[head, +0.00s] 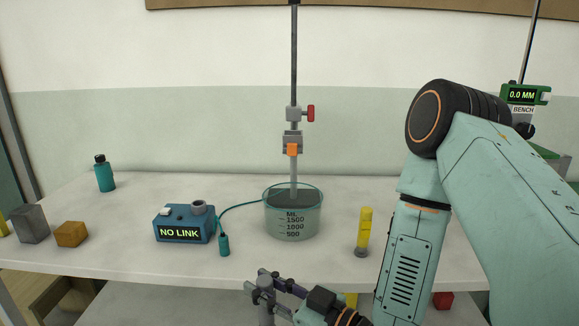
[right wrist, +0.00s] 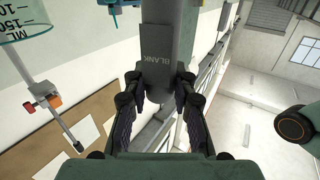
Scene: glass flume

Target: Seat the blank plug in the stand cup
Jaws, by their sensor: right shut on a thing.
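My right gripper (head: 270,286) is low in front of the bench's front edge in the head view. It is shut on the blank plug (right wrist: 177,40), a grey cylinder lettered BLANK that sits between both fingers in the right wrist view. In the head view part of the plug (head: 267,314) shows below the fingers. A short grey round cup (head: 198,207) stands on top of the blue box reading NO LINK. I cannot tell for sure whether this is the stand cup. The plug is apart from it. My left gripper is out of view.
A beaker (head: 292,222) stands mid-bench under a rod with a clamp (head: 292,142). A yellow piece on a grey base (head: 362,235) stands right. A teal cabled probe (head: 223,244) is beside the blue box (head: 175,222). Blocks (head: 71,234) and a teal bottle (head: 104,175) stand left.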

